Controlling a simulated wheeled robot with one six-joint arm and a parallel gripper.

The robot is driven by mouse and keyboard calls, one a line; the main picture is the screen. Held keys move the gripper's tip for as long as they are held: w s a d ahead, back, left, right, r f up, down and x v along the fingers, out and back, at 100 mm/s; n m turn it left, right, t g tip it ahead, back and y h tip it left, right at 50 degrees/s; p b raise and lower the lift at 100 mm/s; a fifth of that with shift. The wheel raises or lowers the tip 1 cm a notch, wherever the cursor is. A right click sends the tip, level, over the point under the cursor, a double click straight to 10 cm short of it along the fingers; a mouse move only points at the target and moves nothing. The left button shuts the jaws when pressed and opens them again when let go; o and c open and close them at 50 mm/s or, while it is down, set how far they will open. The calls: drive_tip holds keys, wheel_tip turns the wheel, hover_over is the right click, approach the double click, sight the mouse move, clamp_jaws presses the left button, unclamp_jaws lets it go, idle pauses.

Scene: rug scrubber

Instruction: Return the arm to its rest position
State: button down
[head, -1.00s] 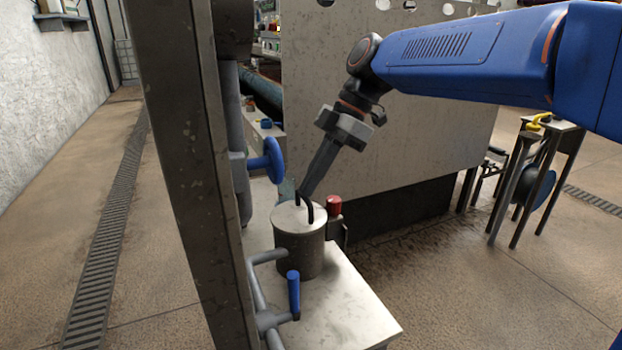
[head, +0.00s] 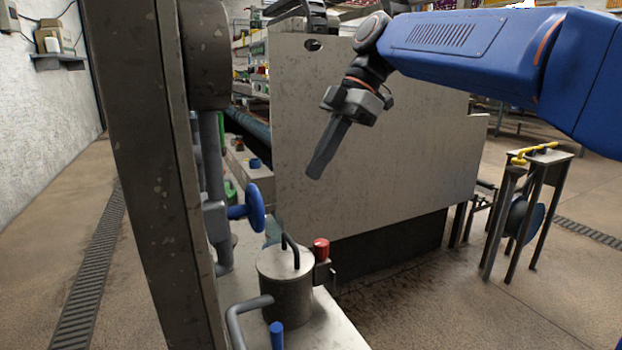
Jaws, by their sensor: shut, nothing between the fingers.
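My gripper (head: 318,168) hangs at the end of my blue arm (head: 470,45), near the middle of the head view. Its fingers are together, point down and to the left, and hold nothing. It is in front of the large grey metal panel (head: 400,170). It is above and apart from the grey cylindrical canister (head: 285,282), whose black handle (head: 291,252) stands up from the lid.
A red knob (head: 321,249) is beside the canister. A blue handwheel (head: 256,208) and a blue-tipped lever (head: 277,335) are on pipes at the left. A thick metal post (head: 150,190) rises there. A stand (head: 530,200) with a yellow handle is at right. Floor around it is open.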

drive_tip(key=s+d+f+m+t+h, duration=0.15)
drive_tip(key=s+d+f+m, duration=0.25)
drive_tip(key=d+f+m, duration=0.45)
drive_tip(key=s+d+f+m+t+h, duration=0.1)
drive_tip(key=s+d+f+m+t, duration=0.3)
drive_tip(key=d, duration=0.7)
drive_tip(key=s+d+f+m+t+h, duration=0.1)
drive_tip(key=s+d+f+m, duration=0.4)
drive_tip(key=f, duration=0.3)
drive_tip(key=s+d+f+m+t+h, duration=0.1)
drive_tip(key=s+d+f+m+h, duration=0.1)
drive_tip(key=s+d+f+m, duration=0.4)
wheel_tip(320, 180, down, 3)
drive_tip(key=shift+d+r+t, duration=0.1)
drive_tip(key=shift+d+t, duration=0.25)
drive_tip(key=shift+d, duration=0.85)
drive_tip(key=shift+s+m, duration=0.1)
drive_tip(key=shift+m, duration=0.15)
